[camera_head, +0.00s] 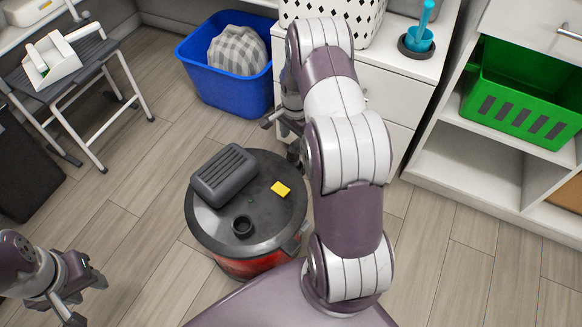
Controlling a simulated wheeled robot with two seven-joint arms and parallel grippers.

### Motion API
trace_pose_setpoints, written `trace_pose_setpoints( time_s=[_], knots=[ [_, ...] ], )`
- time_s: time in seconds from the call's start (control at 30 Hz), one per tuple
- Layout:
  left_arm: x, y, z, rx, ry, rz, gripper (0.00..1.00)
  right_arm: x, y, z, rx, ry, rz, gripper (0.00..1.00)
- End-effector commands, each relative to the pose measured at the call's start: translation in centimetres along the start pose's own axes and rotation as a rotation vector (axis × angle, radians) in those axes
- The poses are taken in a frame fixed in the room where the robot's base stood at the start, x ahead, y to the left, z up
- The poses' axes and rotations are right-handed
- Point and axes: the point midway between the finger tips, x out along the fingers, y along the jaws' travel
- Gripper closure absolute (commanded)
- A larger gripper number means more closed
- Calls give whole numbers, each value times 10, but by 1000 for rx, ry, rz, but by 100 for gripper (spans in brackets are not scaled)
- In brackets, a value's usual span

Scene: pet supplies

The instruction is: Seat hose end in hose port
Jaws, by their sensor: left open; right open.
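A red canister vacuum (242,268) with a dark round lid stands on the floor in front of me. A raised dark ring on the lid, seemingly the hose port (243,227), shows an empty opening. I cannot make out a hose end in this view. My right gripper (281,136) is open beyond the lid, near the white cabinet, and partly hidden by my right arm. I see nothing between its fingers. My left gripper (88,301) is open and empty at the lower left, over bare floor and well apart from the vacuum.
The lid carries a grey ribbed block (224,175) and a yellow piece (281,189). A blue bin (226,92) with a checked cloth stands behind. A folding step stool (68,72) stands left; a shelf with a green crate (519,96) stands right. Floor between stool and vacuum is clear.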

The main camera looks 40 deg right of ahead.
Motion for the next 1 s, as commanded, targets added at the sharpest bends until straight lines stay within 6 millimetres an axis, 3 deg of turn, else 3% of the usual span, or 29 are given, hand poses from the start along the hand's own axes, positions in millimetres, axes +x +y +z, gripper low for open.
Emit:
trace_pose_setpoints(
  time_s=[0.03,0.1,0.27,0.4,0.5,0.7,0.9,1.0],
  knots=[
    [15,0,2,0,0,0,57,21,0,1,-1,-1,1,29],
    [22,0,3,0,-1,0,57,35,0,1,-2,0,1,29],
    [35,0,4,0,-1,0,57,54,-1,3,-3,0,-1,29],
    [61,0,8,0,-1,0,57,83,-2,8,-4,0,0,29],
    [66,0,8,0,-1,0,57,94,-2,8,-3,0,0,29],
    [62,0,8,0,-1,0,57,90,-2,7,-4,0,-1,29],
    [62,0,8,0,-1,0,57,90,-2,8,-4,0,-1,89],
    [62,0,8,0,-1,0,57,90,-2,7,-4,1,-1,89]
  ],
)
